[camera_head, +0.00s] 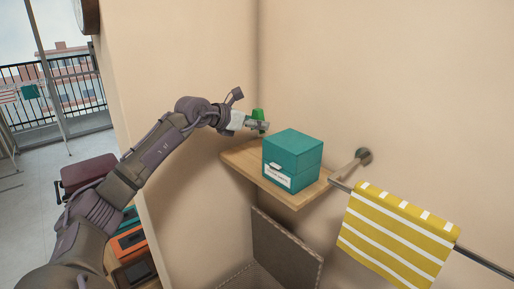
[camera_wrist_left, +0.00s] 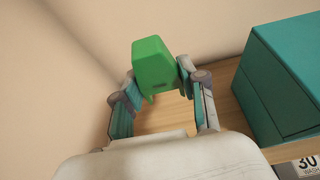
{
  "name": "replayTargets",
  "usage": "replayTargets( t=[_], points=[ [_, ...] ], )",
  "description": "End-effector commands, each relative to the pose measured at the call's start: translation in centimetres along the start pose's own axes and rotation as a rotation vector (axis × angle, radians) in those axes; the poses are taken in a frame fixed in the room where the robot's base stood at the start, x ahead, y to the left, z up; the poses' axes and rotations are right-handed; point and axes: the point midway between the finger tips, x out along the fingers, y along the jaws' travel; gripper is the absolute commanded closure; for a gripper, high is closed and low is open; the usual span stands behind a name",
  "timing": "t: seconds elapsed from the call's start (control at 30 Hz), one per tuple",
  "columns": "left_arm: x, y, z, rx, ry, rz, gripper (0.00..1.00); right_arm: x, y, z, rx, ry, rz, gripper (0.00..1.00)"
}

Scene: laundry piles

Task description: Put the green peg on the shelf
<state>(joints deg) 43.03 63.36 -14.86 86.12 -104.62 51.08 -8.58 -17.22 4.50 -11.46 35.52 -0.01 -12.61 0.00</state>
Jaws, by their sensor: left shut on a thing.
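The green peg (camera_head: 258,114) is held by my left gripper (camera_head: 262,125) over the back left end of the wooden shelf (camera_head: 238,156). In the left wrist view the green peg (camera_wrist_left: 154,66) sits between the two fingertips of my left gripper (camera_wrist_left: 158,84), which is shut on it. Bare shelf wood (camera_wrist_left: 165,115) shows beneath the fingers there. I cannot tell whether the peg's lower end touches the shelf. My right gripper is not in view.
A teal box (camera_head: 292,159) with a white label stands on the shelf, right of the gripper; it is close in the left wrist view (camera_wrist_left: 283,75). Walls meet behind the shelf. A yellow striped towel (camera_head: 398,235) hangs on a rail at the right.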

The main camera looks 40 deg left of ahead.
Motion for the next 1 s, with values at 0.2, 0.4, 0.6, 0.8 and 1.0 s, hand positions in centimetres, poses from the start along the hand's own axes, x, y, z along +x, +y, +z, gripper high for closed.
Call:
replayTargets(
  t=[0.2, 0.4, 0.6, 0.8, 1.0],
  points=[
    [1.1, 0.0, -2.6, 0.0, 0.001, -0.002, 0.79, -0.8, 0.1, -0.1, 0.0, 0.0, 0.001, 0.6],
    [2.2, -0.1, -5.2, -0.002, 0.003, -0.004, 0.79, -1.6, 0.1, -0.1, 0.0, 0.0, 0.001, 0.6],
    [2.7, 0.0, -6.6, 0.001, -0.002, -0.002, 0.79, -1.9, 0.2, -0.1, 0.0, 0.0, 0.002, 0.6],
    [2.8, 0.0, -6.6, 0.001, -0.002, -0.002, 0.79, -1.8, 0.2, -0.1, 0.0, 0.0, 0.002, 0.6],
    [2.9, 0.0, -6.9, 0.001, -0.001, -0.003, 0.48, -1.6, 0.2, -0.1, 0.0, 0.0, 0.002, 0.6]
  ],
)
